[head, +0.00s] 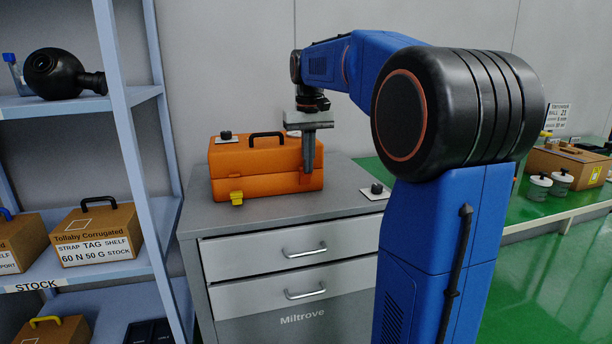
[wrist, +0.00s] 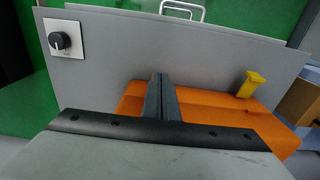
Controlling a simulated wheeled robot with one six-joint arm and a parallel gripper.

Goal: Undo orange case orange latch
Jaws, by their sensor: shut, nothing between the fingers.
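The orange case (head: 255,180) stands closed on top of a grey drawer cabinet, with a black handle on its lid. A yellow latch (head: 236,198) is on its front left; it also shows in the wrist view (wrist: 251,84). A small orange piece (head: 305,181), seemingly the orange latch, shows at the front right, right below my fingertips and partly covered by them. My gripper (head: 309,170) is shut and empty, pointing down at the case's front right. In the wrist view my closed fingers (wrist: 161,90) stand over the case (wrist: 205,108); the orange latch is hidden there. I cannot tell whether the fingertips touch it.
The grey cabinet (head: 220,228) has two drawers with handles. A black knob on a white plate (head: 376,190) sits right of the case, and another (head: 226,136) shows by its lid. A blue-framed shelf (head: 130,130) with boxes stands close on the left.

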